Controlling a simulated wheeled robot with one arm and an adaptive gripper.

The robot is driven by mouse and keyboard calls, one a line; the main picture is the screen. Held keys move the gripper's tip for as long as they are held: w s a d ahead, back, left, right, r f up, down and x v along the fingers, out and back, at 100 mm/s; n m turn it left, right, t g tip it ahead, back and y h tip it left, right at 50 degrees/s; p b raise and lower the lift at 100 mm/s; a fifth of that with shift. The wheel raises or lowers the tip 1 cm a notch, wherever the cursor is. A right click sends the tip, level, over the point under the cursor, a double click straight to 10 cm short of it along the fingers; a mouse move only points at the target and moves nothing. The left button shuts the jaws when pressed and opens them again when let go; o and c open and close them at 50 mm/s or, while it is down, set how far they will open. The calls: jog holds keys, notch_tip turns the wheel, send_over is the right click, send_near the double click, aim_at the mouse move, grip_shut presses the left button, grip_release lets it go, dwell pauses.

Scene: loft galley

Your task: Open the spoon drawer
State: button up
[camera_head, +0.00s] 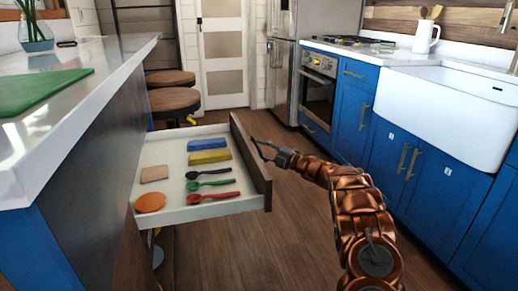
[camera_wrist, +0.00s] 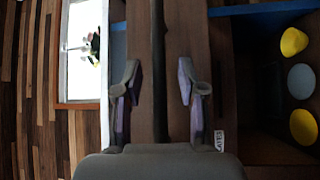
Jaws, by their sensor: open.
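The spoon drawer (camera_head: 228,208) stands pulled out from the island on the left of the head view. Black, green (camera_head: 210,184) and red (camera_head: 213,197) spoons lie in it. Its dark wooden front (camera_head: 250,160) faces my gripper (camera_head: 262,147), which is at the outer side of that front, near its far end. In the wrist view my gripper (camera_wrist: 157,85) is open, with a finger on either side of a dark bar (camera_wrist: 158,50) that looks like the handle. I cannot tell whether the fingers touch it.
The drawer also holds a blue block (camera_head: 207,145), a yellow block (camera_head: 209,157), a tan block (camera_head: 154,174) and an orange disc (camera_head: 150,202). Stools (camera_head: 174,100) stand behind. Blue cabinets (camera_head: 400,160) line the right; floor between is clear.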

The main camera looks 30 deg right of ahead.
jog(key=v, duration=1)
jog(key=shift+s, duration=0.2)
jog(key=shift+w+r, duration=0.1)
jog(key=shift+r, duration=0.05)
